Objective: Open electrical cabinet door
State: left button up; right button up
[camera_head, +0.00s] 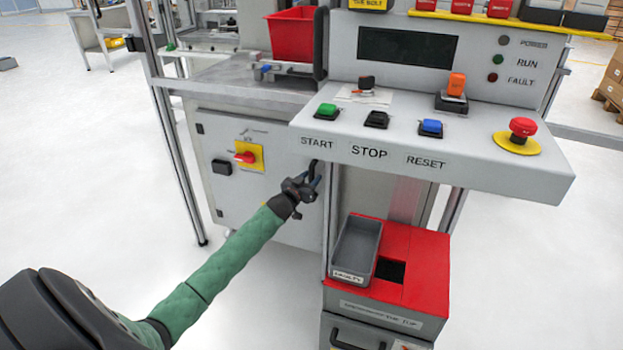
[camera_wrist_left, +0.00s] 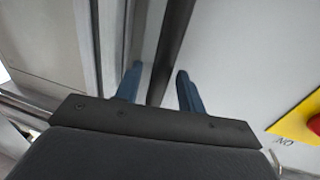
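The grey electrical cabinet door (camera_head: 262,205) is on the lower front of the machine and looks closed. It carries a red rotary switch on a yellow plate (camera_head: 249,157) and a black latch (camera_head: 222,167). The yellow plate also shows there (camera_wrist_left: 301,122). My right gripper is out of view.
The control panel (camera_head: 457,170) with START, STOP and RESET buttons overhangs close to the right of my gripper. Below it stands a red-topped box (camera_head: 427,268) with a grey tray (camera_head: 355,250). A metal frame post (camera_head: 180,165) stands left of the door. The floor to the left is clear.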

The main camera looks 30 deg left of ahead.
pick_arm(q)
jog(key=shift+w, duration=0.45)
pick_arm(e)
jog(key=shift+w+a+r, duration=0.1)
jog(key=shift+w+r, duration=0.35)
pick_arm(q)
grip_shut()
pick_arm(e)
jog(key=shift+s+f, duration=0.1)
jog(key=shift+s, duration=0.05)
